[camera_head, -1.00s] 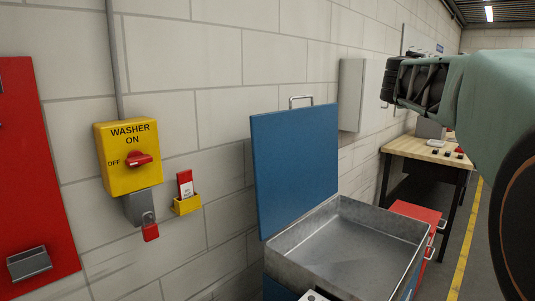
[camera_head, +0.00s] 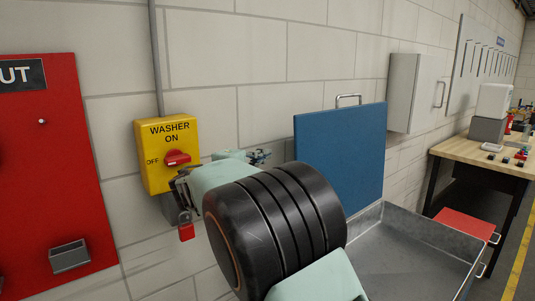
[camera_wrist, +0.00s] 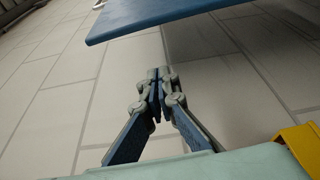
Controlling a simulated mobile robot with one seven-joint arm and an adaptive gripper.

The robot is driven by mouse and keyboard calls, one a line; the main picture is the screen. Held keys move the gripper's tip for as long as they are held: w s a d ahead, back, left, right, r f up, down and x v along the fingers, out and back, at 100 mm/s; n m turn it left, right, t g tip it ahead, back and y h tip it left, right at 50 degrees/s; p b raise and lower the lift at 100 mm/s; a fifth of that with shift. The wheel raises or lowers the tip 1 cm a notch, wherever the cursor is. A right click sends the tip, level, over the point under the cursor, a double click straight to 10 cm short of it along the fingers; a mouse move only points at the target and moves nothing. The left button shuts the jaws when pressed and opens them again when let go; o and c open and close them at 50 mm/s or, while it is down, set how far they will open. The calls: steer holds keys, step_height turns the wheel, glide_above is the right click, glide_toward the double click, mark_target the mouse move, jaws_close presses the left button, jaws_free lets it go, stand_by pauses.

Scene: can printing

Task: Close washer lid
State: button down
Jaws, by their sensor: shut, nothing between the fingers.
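The blue washer lid (camera_head: 342,155) stands upright and open against the wall, behind the grey metal washer basin (camera_head: 412,250). Its metal handle (camera_head: 349,98) is on the top edge. The lid's blue panel (camera_wrist: 165,17) also crosses the top of the wrist view. My gripper (camera_head: 264,156) is left of the lid, near the wall, partly behind my arm's black joint. In the wrist view my gripper (camera_wrist: 159,74) is shut and empty, with its fingertips apart from the lid in the picture. My arm hides the lid's lower left and part of the basin.
A yellow washer switch box (camera_head: 166,155) is on the wall close left of my gripper, with a red padlock (camera_head: 186,231) below it. A red board (camera_head: 45,180) hangs farther left. A grey wall cabinet (camera_head: 414,92), red drawer unit (camera_head: 467,225) and wooden table (camera_head: 480,152) are at the right.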

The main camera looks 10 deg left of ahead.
steer(key=w+d+p, duration=0.2)
steer(key=w+d, duration=0.2)
steer(key=d, duration=0.2)
stand_by(0.3)
steer(key=shift+d, duration=0.15)
